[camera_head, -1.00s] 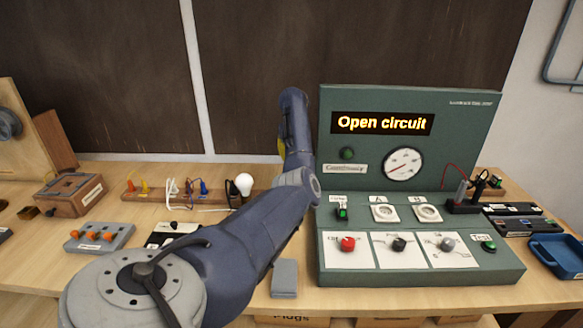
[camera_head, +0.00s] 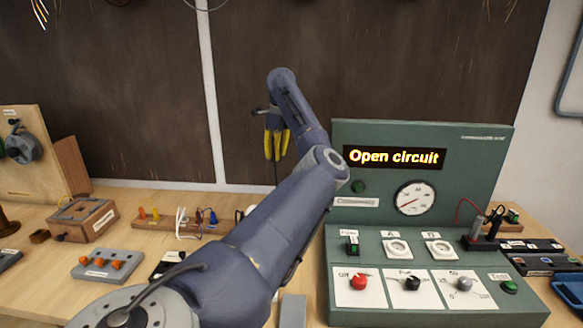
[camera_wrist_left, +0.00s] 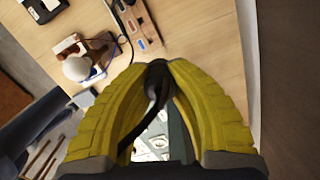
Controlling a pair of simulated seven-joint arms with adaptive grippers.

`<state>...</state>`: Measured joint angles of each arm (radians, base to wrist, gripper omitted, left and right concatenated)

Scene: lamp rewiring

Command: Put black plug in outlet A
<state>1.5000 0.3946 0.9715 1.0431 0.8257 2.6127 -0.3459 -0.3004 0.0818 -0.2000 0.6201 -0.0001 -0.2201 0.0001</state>
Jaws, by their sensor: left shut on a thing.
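My left gripper (camera_head: 276,157) is raised above the back of the table, left of the green test panel (camera_head: 450,170). Its yellow fingers point down. In the left wrist view the fingertips (camera_wrist_left: 158,68) are closed on a black plug (camera_wrist_left: 157,71), mostly hidden between them. Its black cord hangs below the fingers in the head view. Outlet A (camera_head: 397,249) is a white round socket on the panel's sloped front, apart from the gripper and empty. Outlet B (camera_head: 438,249) is the similar socket to its right. My right gripper is not in view.
A white bulb (camera_wrist_left: 76,67) stands near a rack of coloured plugs (camera_head: 168,225). The panel display (camera_head: 394,158) reads "Open circuit". Red, black and grey knobs sit in front of the outlets. A black block with probes (camera_head: 482,240) stands right of outlet B.

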